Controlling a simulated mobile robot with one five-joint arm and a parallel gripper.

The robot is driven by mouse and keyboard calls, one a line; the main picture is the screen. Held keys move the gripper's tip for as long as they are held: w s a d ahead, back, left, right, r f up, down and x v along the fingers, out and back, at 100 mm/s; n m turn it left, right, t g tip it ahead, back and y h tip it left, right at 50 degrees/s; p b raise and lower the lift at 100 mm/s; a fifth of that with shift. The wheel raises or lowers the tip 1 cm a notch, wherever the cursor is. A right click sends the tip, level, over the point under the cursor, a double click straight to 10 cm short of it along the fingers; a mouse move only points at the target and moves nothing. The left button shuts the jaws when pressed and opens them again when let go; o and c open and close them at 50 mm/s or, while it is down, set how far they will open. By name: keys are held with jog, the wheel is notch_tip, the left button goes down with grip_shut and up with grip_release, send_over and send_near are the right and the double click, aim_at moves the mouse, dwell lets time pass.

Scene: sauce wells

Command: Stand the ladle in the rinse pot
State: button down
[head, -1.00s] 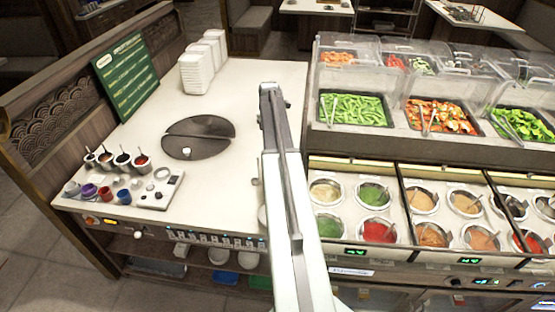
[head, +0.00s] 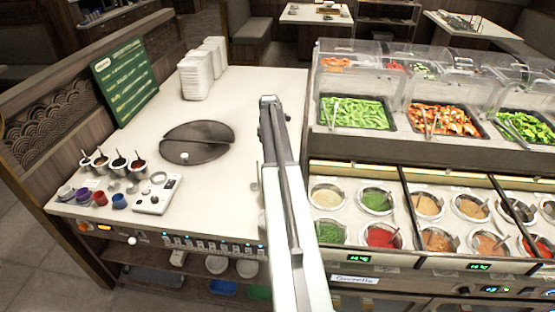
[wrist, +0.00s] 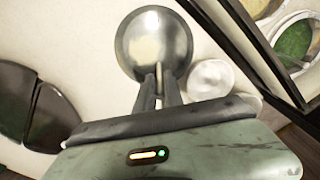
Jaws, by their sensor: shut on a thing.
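In the wrist view, my gripper (wrist: 159,84) is shut, its two dark fingers close together. A round shiny steel bowl (wrist: 153,40) lies just beyond the fingertips; it looks like the bowl of the ladle, held by my fingers. In the head view, my arm reaches over the counter's right side, and the gripper and ladle cannot be made out.
The counter (head: 235,105) has a split black round plate (head: 197,142), stacked white boxes (head: 204,70), a green menu board (head: 124,82) and small cups at its front left. A sauce well (head: 376,200) and several others sit right of my arm, below the glass-covered food bar.

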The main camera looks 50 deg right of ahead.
jog(key=shift+f, duration=0.2)
jog(key=c, duration=0.7)
grip_release()
notch_tip(320, 180, up, 9)
jog(key=p, duration=0.9)
jog(key=shift+r, duration=0.15)
